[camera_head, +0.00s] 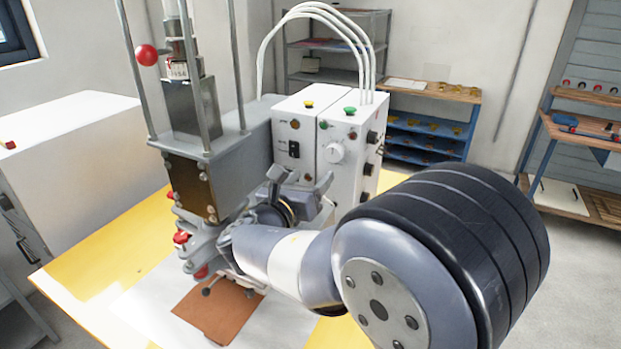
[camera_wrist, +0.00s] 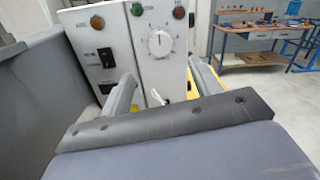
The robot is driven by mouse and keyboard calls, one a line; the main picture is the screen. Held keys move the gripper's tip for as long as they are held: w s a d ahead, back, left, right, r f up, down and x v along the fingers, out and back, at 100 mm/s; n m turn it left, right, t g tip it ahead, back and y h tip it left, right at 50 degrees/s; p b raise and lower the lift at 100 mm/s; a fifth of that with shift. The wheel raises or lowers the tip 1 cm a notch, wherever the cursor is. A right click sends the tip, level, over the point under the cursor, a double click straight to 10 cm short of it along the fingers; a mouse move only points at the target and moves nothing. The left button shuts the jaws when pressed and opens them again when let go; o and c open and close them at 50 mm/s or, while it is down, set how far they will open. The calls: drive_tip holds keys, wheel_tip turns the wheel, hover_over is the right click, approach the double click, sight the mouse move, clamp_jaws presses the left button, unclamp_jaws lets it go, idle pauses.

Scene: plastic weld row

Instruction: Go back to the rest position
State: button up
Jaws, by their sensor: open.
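My gripper (camera_head: 302,182) is in front of the white control box (camera_head: 345,165), to the right of the grey welding press (camera_head: 195,190). In the wrist view its two fingers (camera_wrist: 163,74) stand apart with nothing held between them, pointing at the panel of the control box (camera_wrist: 158,22). My arm reaches in from the lower right and hides part of the press's lower front and of the table. Whether the fingers touch the panel cannot be told.
A brown sheet (camera_head: 220,308) lies on the white and yellow table (camera_head: 95,255) under the press. A large white box (camera_head: 80,150) stands at the left. Shelves (camera_head: 425,130) and a workbench (camera_head: 590,135) stand behind. Grey floor is open at the right.

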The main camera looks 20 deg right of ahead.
sight(332, 154)
drive_tip(key=p+x, duration=0.2)
drive_tip(key=x, duration=0.8)
drive_tip(key=shift+w+d, duration=0.2)
drive_tip(key=shift+d, duration=0.05)
drive_tip(key=shift+w+f, duration=0.1)
